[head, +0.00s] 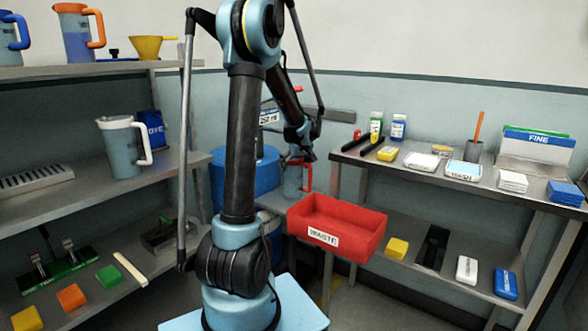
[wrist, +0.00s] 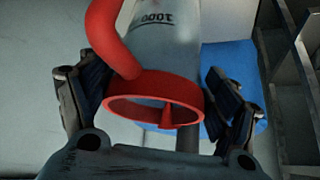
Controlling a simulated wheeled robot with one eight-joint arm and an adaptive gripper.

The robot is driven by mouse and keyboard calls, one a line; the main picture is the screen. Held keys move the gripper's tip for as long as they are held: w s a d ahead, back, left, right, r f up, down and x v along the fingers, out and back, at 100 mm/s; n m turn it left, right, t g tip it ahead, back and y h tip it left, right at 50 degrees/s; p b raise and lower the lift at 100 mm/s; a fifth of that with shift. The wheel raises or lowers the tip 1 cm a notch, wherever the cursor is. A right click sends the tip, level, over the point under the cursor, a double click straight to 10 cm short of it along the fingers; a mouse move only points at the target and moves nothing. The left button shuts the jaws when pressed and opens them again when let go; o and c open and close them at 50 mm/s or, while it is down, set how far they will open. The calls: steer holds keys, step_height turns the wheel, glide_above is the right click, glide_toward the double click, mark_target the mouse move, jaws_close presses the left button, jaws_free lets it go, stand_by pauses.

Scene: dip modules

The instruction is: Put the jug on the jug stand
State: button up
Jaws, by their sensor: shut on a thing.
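My gripper (wrist: 158,108) is shut on a jug (wrist: 165,40) with a grey translucent body, a red rim and a red handle. In the wrist view the fingers lie on both sides of the red rim, and the handle curves up on the left. No jug stand is clearly recognisable. A grey ribbed rack (head: 35,179) lies on the left shelf.
Other jugs have white (head: 122,148), orange (head: 77,38) and blue (head: 8,45) handles, on the left shelves. A red bin (head: 338,220) marked WASTE stands in front of the held jug. A blue drum (head: 230,181) is behind my arm. The right bench holds several small items.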

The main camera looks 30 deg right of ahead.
steer(key=shift+f, duration=0.6)
steer(key=o, duration=1.5)
steer(key=shift+o, duration=0.2)
